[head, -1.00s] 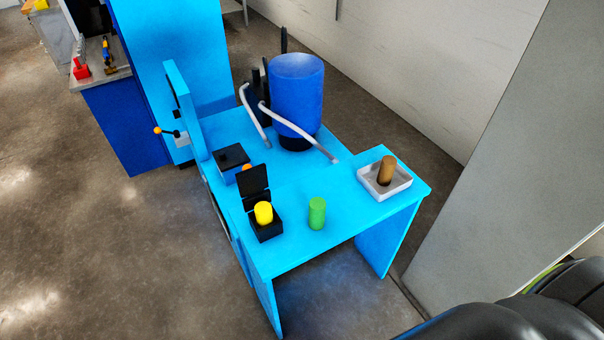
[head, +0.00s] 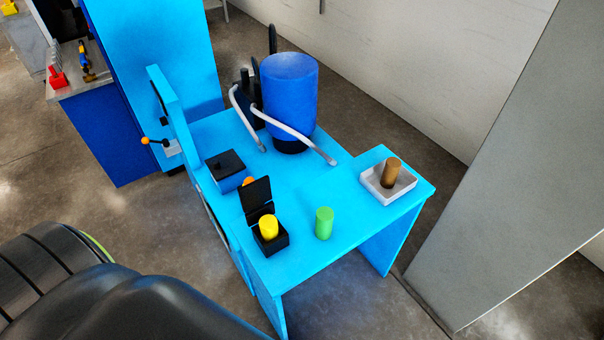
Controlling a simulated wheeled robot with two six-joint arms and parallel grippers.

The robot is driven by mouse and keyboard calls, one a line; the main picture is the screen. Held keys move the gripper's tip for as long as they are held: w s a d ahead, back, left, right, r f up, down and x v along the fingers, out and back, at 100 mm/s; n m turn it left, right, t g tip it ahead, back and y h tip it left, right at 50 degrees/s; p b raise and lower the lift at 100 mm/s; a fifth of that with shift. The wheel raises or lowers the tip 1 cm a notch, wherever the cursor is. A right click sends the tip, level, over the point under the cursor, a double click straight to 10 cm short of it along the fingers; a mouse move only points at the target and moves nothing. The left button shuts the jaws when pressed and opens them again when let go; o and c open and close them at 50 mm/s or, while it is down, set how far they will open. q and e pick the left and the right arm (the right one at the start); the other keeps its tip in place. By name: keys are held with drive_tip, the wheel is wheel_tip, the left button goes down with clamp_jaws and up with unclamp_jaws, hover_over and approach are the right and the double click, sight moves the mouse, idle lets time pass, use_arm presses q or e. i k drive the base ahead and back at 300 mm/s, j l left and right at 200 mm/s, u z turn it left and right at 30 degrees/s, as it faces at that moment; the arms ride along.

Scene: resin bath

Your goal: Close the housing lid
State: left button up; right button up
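The housing is a small black open box (head: 273,246) near the front left edge of the cyan table. Its black lid (head: 255,193) stands up at the back of the box, open. A yellow cylinder (head: 268,228) stands upright inside the box and rises above its rim. My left arm shows large at the lower left, but its gripper is out of the picture. My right gripper is not in view.
A green cylinder (head: 324,223) stands right of the box. A brown cylinder (head: 391,171) stands in a white tray (head: 400,190). A blue-sided box with a black top (head: 228,167), a blue drum (head: 290,92) and grey hoses (head: 290,129) are behind. The cyan table (head: 310,265) is clear in front.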

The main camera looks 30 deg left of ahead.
sight(254, 194)
drive_tip(key=j+z, duration=0.25)
drive_tip(key=j, duration=0.15)
drive_tip(key=j+z, duration=0.2)
drive_tip(key=j, duration=0.2)
drive_tip(key=k+j+z, duration=0.25)
drive_tip(key=j+z, duration=0.2)
drive_tip(key=j, duration=0.3)
drive_tip(key=k+j+z, duration=0.35)
drive_tip(key=j+z, duration=0.15)
drive_tip(key=j, duration=0.2)
drive_tip(key=k+j, duration=0.2)
drive_tip(key=j, duration=0.2)
drive_tip(key=k+j, duration=0.25)
drive_tip(key=j, duration=0.15)
drive_tip(key=k+j, duration=0.2)
drive_tip(key=j, duration=0.2)
